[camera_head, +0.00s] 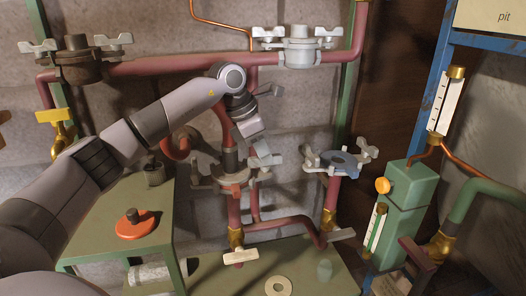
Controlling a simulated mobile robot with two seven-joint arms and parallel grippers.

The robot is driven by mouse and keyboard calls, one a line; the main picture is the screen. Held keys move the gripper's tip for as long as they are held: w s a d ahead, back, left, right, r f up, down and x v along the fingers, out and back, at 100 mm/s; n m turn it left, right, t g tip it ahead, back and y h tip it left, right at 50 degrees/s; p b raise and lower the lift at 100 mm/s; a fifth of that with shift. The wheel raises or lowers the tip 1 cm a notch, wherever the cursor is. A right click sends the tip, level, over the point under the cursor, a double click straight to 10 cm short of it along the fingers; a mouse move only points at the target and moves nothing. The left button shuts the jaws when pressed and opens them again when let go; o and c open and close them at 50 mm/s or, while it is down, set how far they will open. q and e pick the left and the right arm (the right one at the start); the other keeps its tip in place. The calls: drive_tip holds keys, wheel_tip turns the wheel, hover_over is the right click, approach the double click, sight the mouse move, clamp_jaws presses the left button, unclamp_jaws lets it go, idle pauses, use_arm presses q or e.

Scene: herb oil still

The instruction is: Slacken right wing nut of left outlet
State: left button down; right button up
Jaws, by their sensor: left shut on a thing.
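The fingertips are small and partly blend with the nut. My right gripper is out of view.
Another outlet with a blue-grey flange (340,162) and its wing nuts stands close on the right. Capped pipe joints (300,47) run above. A green table (120,215) holds an orange disc (137,224). A pale ring (278,287) lies on the low bench.

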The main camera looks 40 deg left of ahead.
use_arm(q)
drive_tip(key=shift+n, duration=0.4)
drive_tip(key=n+t+y+p, duration=0.1)
drive_tip(key=n, duration=0.2)
drive_tip(key=shift+s+d+r+n, duration=0.1)
drive_tip(key=shift+n, duration=0.3)
drive_tip(key=n+y, duration=0.2)
drive_tip(key=n, duration=0.2)
drive_tip(key=shift+d+n+p, duration=0.15)
drive_tip(key=shift+n+p, duration=0.15)
drive_tip(key=n+y, duration=0.2)
drive_tip(key=n, duration=0.2)
drive_tip(key=shift+d, duration=0.1)
drive_tip(key=shift+n+g+y, duration=0.35)
drive_tip(key=shift+n+g, duration=0.05)
drive_tip(key=shift+n, duration=0.85)
drive_tip(key=shift+n+g+y, duration=0.35)
drive_tip(key=shift+n+g, duration=0.05)
drive_tip(key=shift+n, duration=0.85)
drive_tip(key=c, duration=1.1)
unclamp_jaws()
drive_tip(key=shift+v, duration=3.5)
